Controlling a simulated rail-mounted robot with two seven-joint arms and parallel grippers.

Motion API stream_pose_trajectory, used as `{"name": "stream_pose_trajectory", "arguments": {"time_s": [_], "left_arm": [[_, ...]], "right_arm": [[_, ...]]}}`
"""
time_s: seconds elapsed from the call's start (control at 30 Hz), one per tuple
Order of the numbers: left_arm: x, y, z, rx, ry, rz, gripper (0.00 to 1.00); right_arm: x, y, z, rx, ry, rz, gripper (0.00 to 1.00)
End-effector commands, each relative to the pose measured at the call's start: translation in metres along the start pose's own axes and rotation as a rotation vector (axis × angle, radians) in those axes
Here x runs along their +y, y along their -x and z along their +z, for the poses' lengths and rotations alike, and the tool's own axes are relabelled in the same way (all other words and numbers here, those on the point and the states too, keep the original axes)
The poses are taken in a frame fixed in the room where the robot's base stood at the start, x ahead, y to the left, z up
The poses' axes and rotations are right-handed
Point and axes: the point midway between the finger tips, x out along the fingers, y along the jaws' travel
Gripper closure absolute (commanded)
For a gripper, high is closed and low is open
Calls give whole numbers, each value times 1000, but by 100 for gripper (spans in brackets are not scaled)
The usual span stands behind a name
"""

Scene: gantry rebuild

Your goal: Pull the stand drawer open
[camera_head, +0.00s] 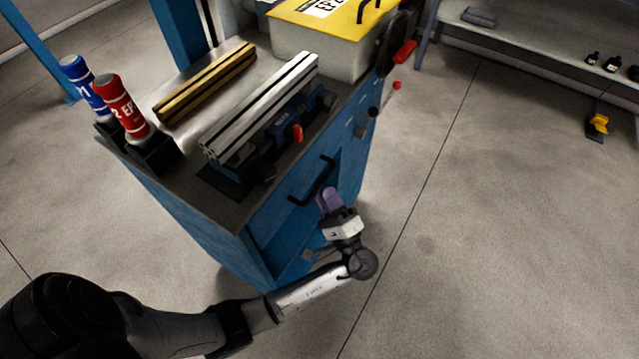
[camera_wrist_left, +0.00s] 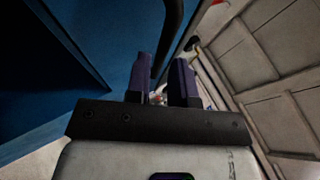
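The blue stand (camera_head: 185,225) has a front face with a black bar handle (camera_head: 314,184) on its upper part. The drawer front (camera_head: 333,171) looks flush with the stand, though my gripper hides part of it. My left gripper (camera_head: 329,199) has purple fingers and is beside the handle, just right of and below it. In the left wrist view, the fingers (camera_wrist_left: 160,82) stand apart with a gap. The black handle (camera_wrist_left: 173,30) runs down toward that gap; I cannot tell whether it lies between the fingers. My right gripper is not in view.
On the stand are a vise (camera_head: 245,160) with silver bars, brass-coloured bars (camera_head: 205,80), two bottles (camera_head: 122,108) and a yellow-lidded box (camera_head: 325,40). Red-knobbed levers (camera_head: 397,86) stick out at the stand's right side.

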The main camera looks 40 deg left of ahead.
Motion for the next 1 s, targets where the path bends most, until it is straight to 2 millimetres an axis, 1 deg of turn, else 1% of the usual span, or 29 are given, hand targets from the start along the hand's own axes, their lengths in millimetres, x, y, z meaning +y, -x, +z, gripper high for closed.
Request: {"name": "stream_pose_trajectory", "arguments": {"time_s": [0.03, 0.1, 0.3, 0.47, 0.7, 0.73, 0.93, 1.0], "left_arm": [[0, -7, 0, -2, 3, -1, 78], [0, -16, 0, -1, 2, -2, 78], [0, -31, 0, -1, 2, 0, 78], [0, -35, 0, 0, 1, -1, 78], [0, -36, 0, 1, 1, 0, 78], [0, -36, 0, 1, 1, 0, 79], [0, -35, 0, 0, 1, 0, 98], [0, -35, 0, 0, 1, 0, 100]], "right_arm": [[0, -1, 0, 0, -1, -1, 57], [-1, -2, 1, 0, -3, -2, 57], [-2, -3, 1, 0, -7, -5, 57], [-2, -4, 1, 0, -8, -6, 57], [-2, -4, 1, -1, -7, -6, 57], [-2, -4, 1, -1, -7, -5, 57], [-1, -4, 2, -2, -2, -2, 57], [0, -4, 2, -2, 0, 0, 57]]}}
